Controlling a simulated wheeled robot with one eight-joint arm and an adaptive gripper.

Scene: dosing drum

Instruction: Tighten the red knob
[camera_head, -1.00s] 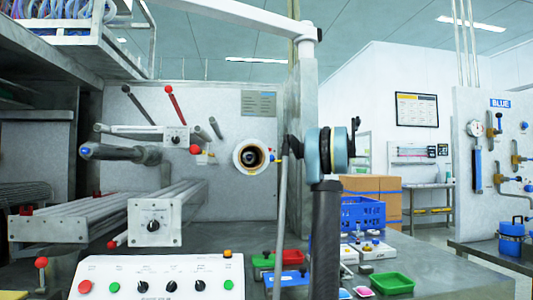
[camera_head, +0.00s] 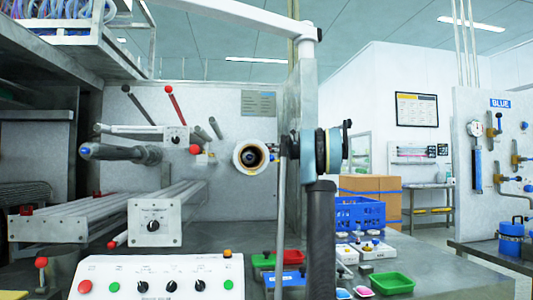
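Several red knobs show. A round red knob (camera_head: 194,149) sits on the panel beside the dark round opening with a pale rim (camera_head: 251,157). A red-topped lever (camera_head: 169,91) leans above it. A red ball knob (camera_head: 41,262) stands at the lower left, and a small red one (camera_head: 112,245) is at the rail's front. I cannot tell which the task names, nor how tight any is. I cannot make out my gripper's fingers. My dark arm link and its blue-ringed joint stand right of the round opening, apart from the red knobs in the picture.
A control box (camera_head: 160,272) with buttons and dials fills the lower front. A grey metal post (camera_head: 300,90) stands behind my arm. Red, blue and green trays (camera_head: 393,284), a blue crate (camera_head: 360,214) and cardboard boxes (camera_head: 395,190) are at the right. The right-hand floor is partly open.

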